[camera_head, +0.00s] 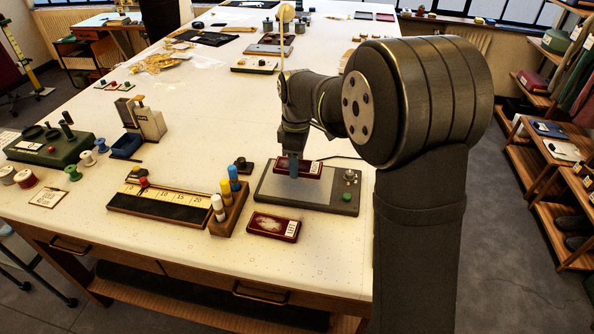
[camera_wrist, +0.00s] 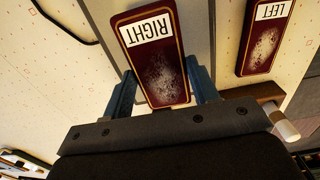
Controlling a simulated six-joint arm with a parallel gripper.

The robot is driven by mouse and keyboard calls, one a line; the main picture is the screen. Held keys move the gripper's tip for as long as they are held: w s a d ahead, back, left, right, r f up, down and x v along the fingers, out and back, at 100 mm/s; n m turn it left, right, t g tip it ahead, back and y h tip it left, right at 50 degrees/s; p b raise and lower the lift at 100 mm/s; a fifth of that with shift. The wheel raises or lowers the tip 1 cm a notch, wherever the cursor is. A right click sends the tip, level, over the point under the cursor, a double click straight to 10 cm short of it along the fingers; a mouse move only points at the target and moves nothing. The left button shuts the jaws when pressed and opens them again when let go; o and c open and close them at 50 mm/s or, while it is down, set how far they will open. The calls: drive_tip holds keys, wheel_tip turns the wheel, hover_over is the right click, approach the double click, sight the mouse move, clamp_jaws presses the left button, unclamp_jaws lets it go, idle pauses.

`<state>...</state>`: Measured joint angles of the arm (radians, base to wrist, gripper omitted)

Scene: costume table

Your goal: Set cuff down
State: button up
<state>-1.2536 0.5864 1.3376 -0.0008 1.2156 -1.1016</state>
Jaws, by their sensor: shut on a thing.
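A dark red cuff piece marked RIGHT (camera_wrist: 152,60), with a pale worn patch, sits between the two fingers of my gripper (camera_wrist: 163,74) in the wrist view. My gripper is shut on its sides. In the head view my gripper (camera_head: 292,168) hides part of this cuff (camera_head: 312,169), which is at the back of a grey flat device (camera_head: 306,199). I cannot tell whether it touches the device. A matching cuff marked LEFT (camera_wrist: 265,38) lies apart; in the head view this cuff (camera_head: 273,227) lies on the table near the front edge.
A wooden rack of capped bottles (camera_head: 229,207) stands left of the grey device, beside a long ruler tray (camera_head: 160,202). The device has a metal knob (camera_head: 350,177) at its right. The cream table (camera_head: 190,255) is clear along the front left.

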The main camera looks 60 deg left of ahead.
drive_tip(key=shift+f, duration=1.85)
drive_tip(key=shift+f, duration=0.1)
drive_tip(key=o, duration=1.1)
drive_tip(key=shift+c, duration=0.2)
wheel_tip(320, 180, up, 12)
drive_tip(key=shift+r, duration=0.1)
drive_tip(key=shift+f, duration=4.15)
